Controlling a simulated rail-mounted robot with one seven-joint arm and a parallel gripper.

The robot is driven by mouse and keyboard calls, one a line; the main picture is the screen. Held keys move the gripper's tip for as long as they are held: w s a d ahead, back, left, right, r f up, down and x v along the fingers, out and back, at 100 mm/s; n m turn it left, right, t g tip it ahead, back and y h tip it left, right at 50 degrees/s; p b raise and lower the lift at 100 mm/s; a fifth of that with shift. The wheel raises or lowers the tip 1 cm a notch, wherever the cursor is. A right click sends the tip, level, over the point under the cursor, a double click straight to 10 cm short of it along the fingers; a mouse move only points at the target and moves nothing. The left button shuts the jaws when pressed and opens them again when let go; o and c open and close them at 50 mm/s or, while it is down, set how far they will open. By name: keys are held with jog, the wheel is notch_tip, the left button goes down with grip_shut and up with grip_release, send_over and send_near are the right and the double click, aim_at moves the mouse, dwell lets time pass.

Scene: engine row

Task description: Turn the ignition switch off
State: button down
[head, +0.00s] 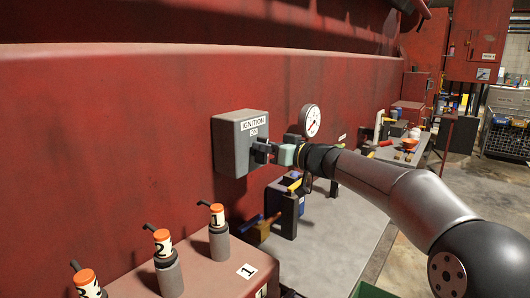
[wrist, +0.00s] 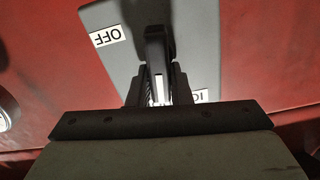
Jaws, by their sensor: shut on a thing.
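The ignition switch is a grey box (head: 232,148) on the red wall, with an IGNITION label and an ON label below it in the head view. In the wrist view the box (wrist: 203,45) appears upside down, with an OFF label at left and part of another label at lower right. My gripper (head: 265,151) is at the box's front right side. In the wrist view my gripper (wrist: 157,82) is shut on the dark switch handle (wrist: 155,45), one finger on each side. The handle's exact angle is hard to tell; in the head view my gripper largely hides it.
A round gauge (head: 310,121) is on the wall right of the box. Orange-capped cylinders (head: 218,232) stand on a red block at lower left. A bench (head: 405,150) with small items is farther right.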

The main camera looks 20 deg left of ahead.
jog(key=m, duration=0.1)
jog(key=m+b, duration=0.2)
jog(key=shift+w+d+f+m, duration=0.15)
jog(key=shift+w+f+m, duration=0.1)
jog(key=shift+m, duration=0.05)
jog(key=shift+w+d+f+m+b, duration=0.15)
jog(key=shift+f+m+b, duration=0.1)
jog(key=shift+m, duration=1.85)
jog(key=shift+w+a+f+m+b, duration=0.1)
jog(key=shift+w+f+m+b, duration=0.15)
jog(key=shift+m, duration=1.85)
jog(key=shift+w+d+f+m+b, duration=0.15)
jog(key=shift+m+b, duration=0.15)
jog(key=shift+m, duration=1.8)
jog(key=shift+s, duration=0.1)
jog(key=c, duration=1.3)
grip_release()
jog(key=b+v, duration=0.2)
jog(key=v, duration=1.5)
jog(key=shift+s+d+b, duration=0.1)
jog(key=shift+d+b, duration=0.05)
jog(key=shift+b, duration=0.2)
